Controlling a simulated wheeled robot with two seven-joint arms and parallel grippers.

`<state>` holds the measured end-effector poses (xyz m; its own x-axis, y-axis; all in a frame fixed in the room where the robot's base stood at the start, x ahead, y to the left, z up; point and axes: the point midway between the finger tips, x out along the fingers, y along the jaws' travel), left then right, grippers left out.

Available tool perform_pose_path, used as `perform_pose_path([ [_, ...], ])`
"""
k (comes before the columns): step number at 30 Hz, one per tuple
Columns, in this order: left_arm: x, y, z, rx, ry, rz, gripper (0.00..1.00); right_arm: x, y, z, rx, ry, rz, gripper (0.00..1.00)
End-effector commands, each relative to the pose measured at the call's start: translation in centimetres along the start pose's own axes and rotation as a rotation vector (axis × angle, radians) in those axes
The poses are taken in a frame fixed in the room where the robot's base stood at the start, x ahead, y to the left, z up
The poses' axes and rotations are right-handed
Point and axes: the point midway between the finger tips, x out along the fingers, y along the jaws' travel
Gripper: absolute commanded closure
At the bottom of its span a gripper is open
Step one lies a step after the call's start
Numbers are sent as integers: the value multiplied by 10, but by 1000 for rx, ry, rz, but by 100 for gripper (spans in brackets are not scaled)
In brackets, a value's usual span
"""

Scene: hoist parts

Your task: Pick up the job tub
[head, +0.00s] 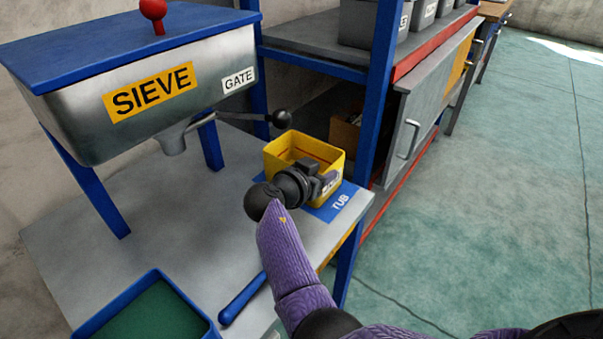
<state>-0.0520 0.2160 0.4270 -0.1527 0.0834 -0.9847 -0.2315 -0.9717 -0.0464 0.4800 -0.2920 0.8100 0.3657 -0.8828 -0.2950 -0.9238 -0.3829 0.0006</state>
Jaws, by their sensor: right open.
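The job tub (283,148) is a yellow open-topped box on the grey bench, standing on a blue mat marked TUB (341,201). It looks empty where its inside shows. My right gripper (325,172) is at the tub's near right side, by the rim, with my purple arm reaching up from below. The gripper is open. Its fingers are small and dark here, and I cannot tell whether they touch the tub's wall. The gripper and wrist hide part of the tub's near side and its label. My left gripper is not in view.
A steel sieve hopper (80,130) with a blue lid stands at left, its gate lever (278,119) ending behind the tub. A blue tray (150,312) with green inside and a blue-handled tool (242,298) lie near the front. Shelving (380,90) stands behind; floor at right is clear.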

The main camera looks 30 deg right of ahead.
Motion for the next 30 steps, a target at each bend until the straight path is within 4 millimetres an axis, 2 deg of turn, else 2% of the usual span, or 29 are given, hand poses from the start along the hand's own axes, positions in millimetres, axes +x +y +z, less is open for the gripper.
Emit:
perform_pose_path([
  [1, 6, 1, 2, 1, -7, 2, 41, 12, 0, 3, -1, -1, 4, 53],
  [4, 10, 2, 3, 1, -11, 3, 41, 28, 0, 2, -1, 0, 3, 53],
  [12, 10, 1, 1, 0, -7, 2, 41, 32, 0, 0, 0, -1, 0, 55],
  [18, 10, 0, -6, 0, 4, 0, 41, 32, 0, 0, 0, -1, 0, 97],
  [19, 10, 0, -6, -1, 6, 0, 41, 31, 0, 0, 0, -1, 0, 100],
  [30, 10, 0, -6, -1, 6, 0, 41, 31, 0, 0, 0, -1, 0, 100],
])
